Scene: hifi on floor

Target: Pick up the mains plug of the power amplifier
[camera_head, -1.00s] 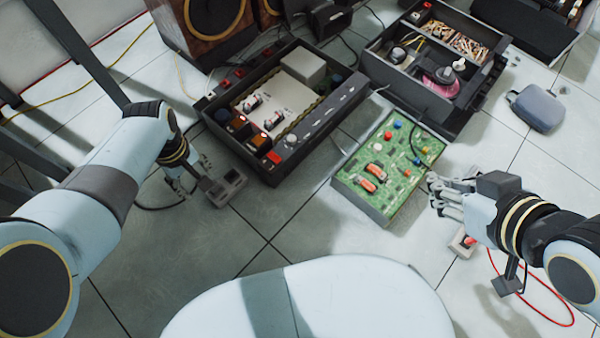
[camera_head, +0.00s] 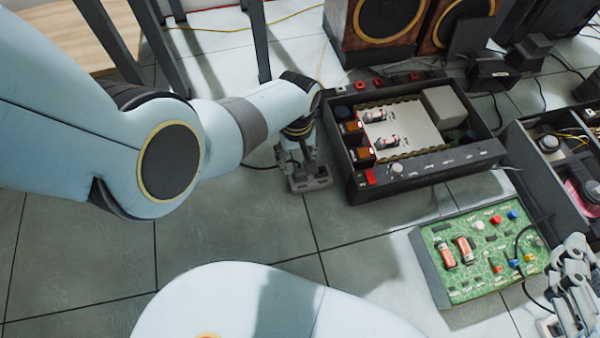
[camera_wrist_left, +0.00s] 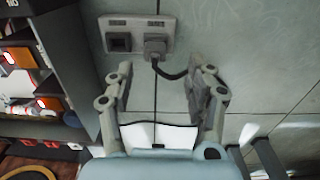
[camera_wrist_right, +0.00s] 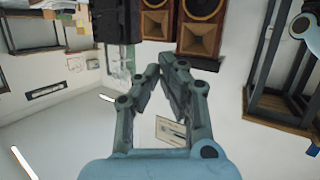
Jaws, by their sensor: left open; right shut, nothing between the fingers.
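A grey socket block (camera_head: 318,183) lies on the floor left of an open black chassis with red and orange parts (camera_head: 400,181), which looks like the power amplifier. In the left wrist view the block (camera_wrist_left: 166,24) has a dark empty-looking outlet on the left and a grey plug (camera_wrist_left: 155,45) seated on the right. A black cable (camera_wrist_left: 172,76) curves from the plug toward the right finger. My left gripper (camera_head: 300,168) is at the block; in its wrist view it (camera_wrist_left: 160,72) is open, its fingers apart from the plug. My right gripper (camera_head: 572,275) is shut and empty (camera_wrist_right: 167,68).
A green circuit-board box (camera_head: 470,255) stands at the right, beside my right gripper. Wooden speakers (camera_head: 385,25) stand behind the chassis. Another open black unit (camera_head: 520,150) is at the right edge. Dark frame legs (camera_head: 160,50) rise at the upper left. Floor in front is clear.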

